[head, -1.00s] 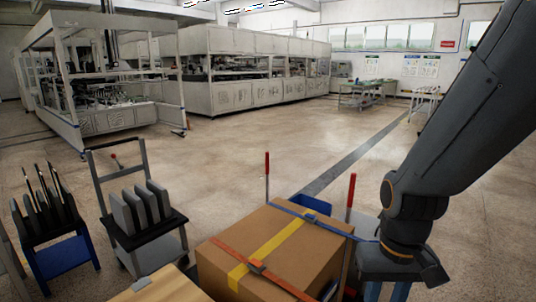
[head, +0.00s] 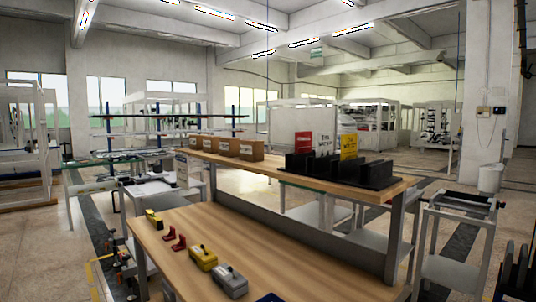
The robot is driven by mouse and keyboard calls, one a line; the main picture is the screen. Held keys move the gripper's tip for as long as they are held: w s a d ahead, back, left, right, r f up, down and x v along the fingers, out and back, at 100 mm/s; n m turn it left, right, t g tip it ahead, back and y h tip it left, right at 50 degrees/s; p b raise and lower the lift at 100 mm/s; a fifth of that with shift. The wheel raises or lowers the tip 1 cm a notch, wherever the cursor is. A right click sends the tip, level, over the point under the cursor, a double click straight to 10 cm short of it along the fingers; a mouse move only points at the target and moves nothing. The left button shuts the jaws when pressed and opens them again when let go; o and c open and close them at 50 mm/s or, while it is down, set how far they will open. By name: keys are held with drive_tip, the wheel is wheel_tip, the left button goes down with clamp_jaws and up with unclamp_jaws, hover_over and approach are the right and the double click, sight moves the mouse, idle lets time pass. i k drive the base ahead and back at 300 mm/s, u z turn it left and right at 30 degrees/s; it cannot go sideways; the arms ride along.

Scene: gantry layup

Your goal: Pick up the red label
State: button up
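The red label (head: 304,142) stands upright at the left end of the black slotted rack (head: 375,174), on the raised wooden shelf of the workbench. It is small, with pale marks too small to read. A white label (head: 325,145) and a yellow label (head: 349,146) stand to its right. The rack's front hides the lower part of the labels. My gripper is not in view.
Several brown boxes (head: 226,149) stand in a row on the shelf, left of the rack. The lower bench top (head: 290,270) holds red brackets (head: 174,241), a yellow box (head: 202,258) and a grey box (head: 231,280). A grey cart (head: 455,203) stands right of the bench.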

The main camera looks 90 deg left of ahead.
sight(303, 142)
drive_tip(key=u, duration=2.65)
